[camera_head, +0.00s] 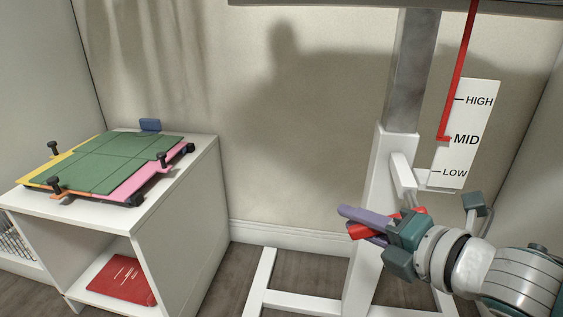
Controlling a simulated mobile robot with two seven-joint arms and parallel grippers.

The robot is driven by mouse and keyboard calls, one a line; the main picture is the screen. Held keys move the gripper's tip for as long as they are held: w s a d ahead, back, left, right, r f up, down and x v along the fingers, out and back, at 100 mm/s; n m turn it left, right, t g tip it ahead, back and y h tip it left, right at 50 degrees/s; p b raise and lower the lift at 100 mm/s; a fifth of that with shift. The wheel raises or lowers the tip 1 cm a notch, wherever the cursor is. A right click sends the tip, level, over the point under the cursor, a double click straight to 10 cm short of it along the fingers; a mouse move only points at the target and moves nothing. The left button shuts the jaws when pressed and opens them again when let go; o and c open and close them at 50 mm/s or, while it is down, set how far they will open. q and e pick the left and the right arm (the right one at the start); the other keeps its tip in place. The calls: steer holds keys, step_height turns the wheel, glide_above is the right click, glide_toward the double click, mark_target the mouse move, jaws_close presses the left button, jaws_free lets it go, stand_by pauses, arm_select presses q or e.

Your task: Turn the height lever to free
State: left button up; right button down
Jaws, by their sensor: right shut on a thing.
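A height-adjustable table stands at the right on a white leg (375,200) with a grey inner column (411,70). A white bracket (403,172) sticks out from the leg, and the red height lever (358,231) lies below it, mostly hidden by my gripper. My right gripper (352,222) reaches in from the lower right, its purple finger over the red lever, and is shut on it. The lever's markings and pivot cannot be made out. A red pointer (455,75) hangs down and its tip is at MID on the white height scale (465,135). My left gripper is out of view.
A white shelf unit (190,190) stands at the left with a green, yellow and pink panelled board (110,165) on top and a red book (122,277) inside. The tabletop edge (330,5) crosses the top. Open floor lies between shelf and table leg.

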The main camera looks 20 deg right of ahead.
steer(key=d+f+n+g+h+p, duration=0.1)
steer(key=p, duration=0.1)
steer(key=s+f+n+g+h+p, duration=0.1)
steer(key=p, duration=0.1)
steer(key=shift+d+g, duration=0.3)
steer(key=shift+d, duration=0.1)
steer(key=shift+s+d+f+n+g+h+p, duration=0.3)
steer(key=shift+d+f+n+g+h+p, duration=0.3)
steer(key=shift+p, duration=0.25)
steer(key=shift+s+d+f+n+g+h+p, duration=0.3)
steer(key=shift+d+h+p, duration=0.1)
steer(key=shift+h+p, duration=0.35)
steer(key=c, duration=0.7)
jaws_free()
steer(key=shift+s, duration=0.1)
